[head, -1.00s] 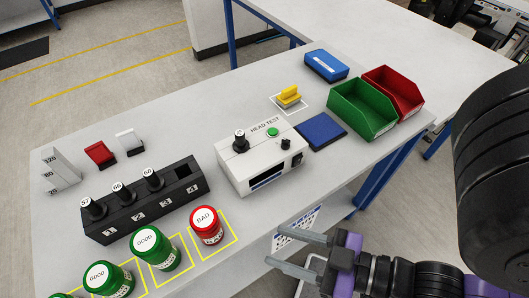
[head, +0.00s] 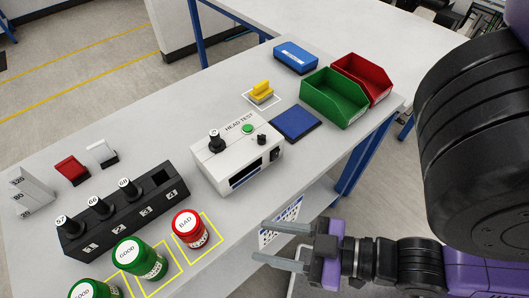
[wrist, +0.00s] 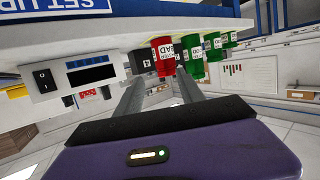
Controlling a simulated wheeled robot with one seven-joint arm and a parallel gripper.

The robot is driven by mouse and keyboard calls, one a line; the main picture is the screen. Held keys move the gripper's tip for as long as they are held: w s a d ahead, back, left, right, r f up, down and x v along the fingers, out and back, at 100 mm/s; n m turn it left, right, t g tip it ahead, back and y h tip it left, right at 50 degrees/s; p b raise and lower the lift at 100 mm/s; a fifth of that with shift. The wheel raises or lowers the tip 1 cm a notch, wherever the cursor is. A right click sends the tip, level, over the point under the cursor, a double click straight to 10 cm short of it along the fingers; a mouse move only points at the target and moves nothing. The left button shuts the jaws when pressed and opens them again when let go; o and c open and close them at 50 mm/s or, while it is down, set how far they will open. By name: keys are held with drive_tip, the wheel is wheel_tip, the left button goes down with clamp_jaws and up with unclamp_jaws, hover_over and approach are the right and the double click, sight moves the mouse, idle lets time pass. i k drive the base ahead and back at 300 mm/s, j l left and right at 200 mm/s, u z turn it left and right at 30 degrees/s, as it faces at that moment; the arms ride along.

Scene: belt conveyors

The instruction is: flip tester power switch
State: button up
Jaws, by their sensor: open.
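The white tester (head: 236,158), labelled HEAD TEST, stands on the bench with a green button, a black knob and a dark display on its front. Its black power switch (head: 274,155) is on the front face at the right end. In the wrist view the switch (wrist: 42,79) shows at the left, beside the tester's dark display (wrist: 92,75); its rocker position is too small to tell. My gripper (head: 272,242) is open and empty, off the bench's front edge, apart from the tester and to the front right of it.
A red BAD canister (head: 190,230) and green GOOD canisters (head: 140,258) stand along the front edge. A black numbered rack (head: 122,215) is left of the tester. A blue pad (head: 296,123), green bin (head: 334,98) and red bin (head: 362,78) lie right. The floor space in front is free.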

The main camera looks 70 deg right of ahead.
sight(276, 154)
drive_tip(key=k+j+u, duration=0.1)
drive_tip(key=k+u, duration=0.15)
drive_tip(key=k, duration=0.25)
drive_tip(key=k+j+u, duration=0.25)
drive_tip(key=k, duration=0.2)
